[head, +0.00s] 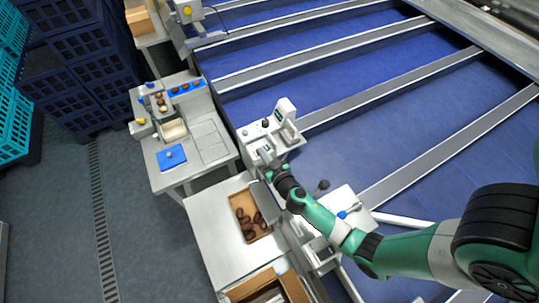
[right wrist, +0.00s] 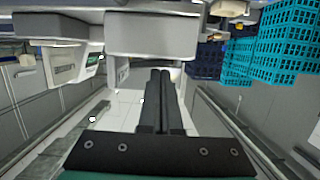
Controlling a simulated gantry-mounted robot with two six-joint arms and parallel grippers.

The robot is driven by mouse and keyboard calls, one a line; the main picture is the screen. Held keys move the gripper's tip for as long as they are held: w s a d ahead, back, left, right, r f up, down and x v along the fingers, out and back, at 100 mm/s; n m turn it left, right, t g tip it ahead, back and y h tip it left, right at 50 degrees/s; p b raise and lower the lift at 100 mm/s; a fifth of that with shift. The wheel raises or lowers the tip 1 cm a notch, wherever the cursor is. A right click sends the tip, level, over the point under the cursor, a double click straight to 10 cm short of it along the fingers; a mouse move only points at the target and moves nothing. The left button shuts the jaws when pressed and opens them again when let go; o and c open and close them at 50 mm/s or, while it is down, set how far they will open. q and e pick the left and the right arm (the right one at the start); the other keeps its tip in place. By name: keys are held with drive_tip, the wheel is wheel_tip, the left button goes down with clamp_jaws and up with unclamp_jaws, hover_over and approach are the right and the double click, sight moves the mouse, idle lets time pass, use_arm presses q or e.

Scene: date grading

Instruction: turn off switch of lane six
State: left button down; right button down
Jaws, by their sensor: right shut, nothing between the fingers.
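A pale control box (head: 257,134) with small dark knobs and an upright display unit (head: 285,110) stands at the edge of the blue lanes. Which part is the lane six switch I cannot tell, and no lane number is readable. My right gripper (head: 265,157) is at the near side of this box, its fingers small in the head view. In the right wrist view its dark fingers (right wrist: 160,90) are together and empty, pointing toward a pale rounded housing (right wrist: 150,35). Whether they touch it I cannot tell. My left gripper is not in view.
A steel table (head: 215,225) holds a cardboard tray (head: 238,197) of dark dates. A side table (head: 160,185) carries a blue pad (head: 171,157) and small samples. Another pale box (head: 345,205) with a blue-tipped part lies beside my right arm. Dark crates (head: 70,70) stand at left.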

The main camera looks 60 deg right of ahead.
drive_tip(key=s+a+r, duration=0.6)
drive_tip(key=s, duration=0.1)
drive_tip(key=shift+s+a+p, duration=0.2)
drive_tip(key=shift+p, duration=0.2)
drive_tip(key=shift+r, duration=0.1)
